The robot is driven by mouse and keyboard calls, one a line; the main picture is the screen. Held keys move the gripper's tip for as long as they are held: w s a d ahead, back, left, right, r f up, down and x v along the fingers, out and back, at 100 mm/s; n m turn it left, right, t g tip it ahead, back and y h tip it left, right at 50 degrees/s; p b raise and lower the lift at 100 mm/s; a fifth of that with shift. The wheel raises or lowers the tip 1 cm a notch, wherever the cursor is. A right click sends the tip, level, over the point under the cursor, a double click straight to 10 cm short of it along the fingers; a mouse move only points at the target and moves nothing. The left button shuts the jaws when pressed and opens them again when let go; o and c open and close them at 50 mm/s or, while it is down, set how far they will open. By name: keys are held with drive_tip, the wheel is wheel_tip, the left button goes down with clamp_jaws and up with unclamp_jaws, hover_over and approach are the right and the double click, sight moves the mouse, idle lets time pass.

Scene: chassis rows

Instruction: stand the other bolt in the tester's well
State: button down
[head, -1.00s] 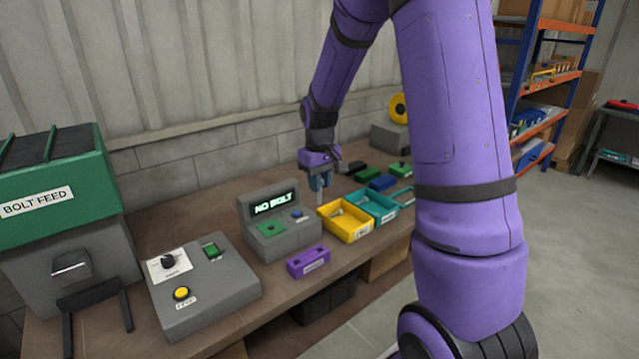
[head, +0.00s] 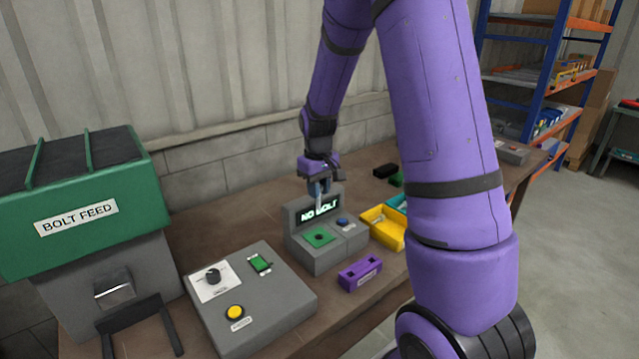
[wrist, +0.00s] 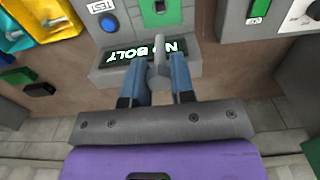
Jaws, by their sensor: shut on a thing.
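The tester (head: 311,258) is a grey box on the bench with a lit screen reading "NO BOLT" (head: 320,209). Its green plate (head: 319,237) has a dark round well, which looks empty; the plate also shows at the top of the wrist view (wrist: 160,14). My gripper (head: 319,188) is above the tester's rear, in front of the screen in the picture. It is shut on a grey bolt (wrist: 159,62), whose shank shows between the blue fingers. In the head view the bolt hangs down, apart from the plate.
A blue button (head: 343,222) is right of the plate. A purple two-hole block (head: 360,274) sits in front. A grey control box (head: 255,300) and the bolt feed (head: 80,205) are left.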

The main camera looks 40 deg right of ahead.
wheel_tip(320, 180, down, 9)
idle(0.7)
drive_tip(key=shift+f, duration=2)
idle(0.6)
drive_tip(key=c, duration=0.9)
unclamp_jaws()
wheel_tip(320, 180, up, 11)
drive_tip(key=shift+f, duration=0.1)
